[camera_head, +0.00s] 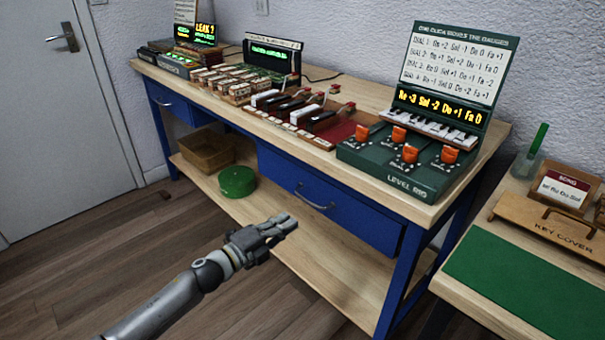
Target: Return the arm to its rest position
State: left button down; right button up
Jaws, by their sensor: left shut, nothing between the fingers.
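My left gripper (284,224) is shut and empty. Its arm reaches in from the lower left over the floor. The gripper hangs in the air in front of the workbench (350,86), lower than its top, with the blue drawer (335,205) behind it to the upper right. It appears to touch nothing. My right gripper is not in this view.
The bench top holds a green level rig (405,160) with orange knobs, a keyboard assembly (290,125) and display panels (270,60). A green round box (237,181) and a basket (207,150) are on the lower shelf. A side table (480,225) stands right.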

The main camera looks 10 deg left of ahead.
pick_arm(q)
jog(key=s+a+f+n+g+y, duration=0.25)
jog(key=s+f+n+y, duration=0.25)
jog(key=s+f+n, duration=0.35)
jog(key=s+a+f+n+g+y, duration=0.1)
jog(key=s+a+f+n+y, duration=0.35)
jog(key=s+f+n, duration=0.4)
jog(key=s+a+f+n+g+p, duration=0.1)
jog(key=s+f+p, duration=0.5)
jog(key=s, duration=0.7)
jog(key=s+a+f+n+g+y+p, duration=0.1)
jog(key=s+f+n+g+p, duration=0.2)
jog(key=s, duration=1)
jog(key=s+a+f+n+g+p, duration=0.2)
jog(key=s+f+g+p, duration=0.3)
jog(key=s+f+p, duration=0.4)
jog(key=s, duration=0.5)
jog(key=shift+f+g+p, duration=0.35)
jog(key=shift+f+p, duration=0.05)
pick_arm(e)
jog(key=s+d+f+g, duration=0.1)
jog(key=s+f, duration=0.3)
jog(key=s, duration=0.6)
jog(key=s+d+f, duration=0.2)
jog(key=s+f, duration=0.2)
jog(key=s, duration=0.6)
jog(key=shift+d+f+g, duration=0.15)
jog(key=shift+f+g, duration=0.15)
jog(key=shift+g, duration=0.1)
